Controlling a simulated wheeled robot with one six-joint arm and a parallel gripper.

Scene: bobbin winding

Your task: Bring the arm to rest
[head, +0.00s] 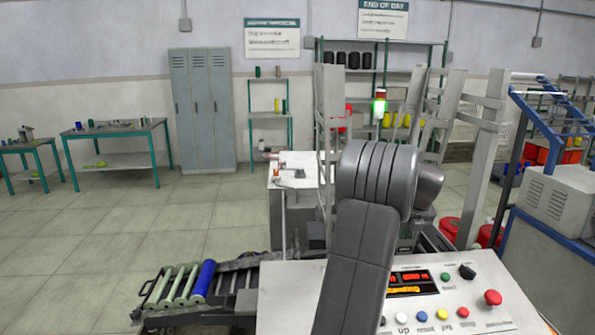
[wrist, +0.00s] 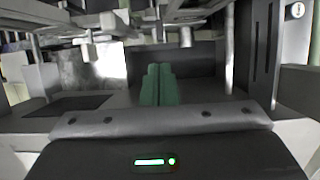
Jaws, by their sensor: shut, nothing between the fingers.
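My gripper (wrist: 158,86) shows in the wrist view as two green fingers side by side at the centre, shut with nothing between them. It points into a grey machine space, with metal parts hanging above. I cannot tell how far the fingertips are from the surfaces beyond. In the head view my grey arm rises from the bottom centre in front of the machine, and its links hide my gripper.
A control panel (head: 455,290) with buttons and a red knob is close at the front right. Grey uprights (head: 328,140) flank the arm. Open floor (head: 120,235) lies left.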

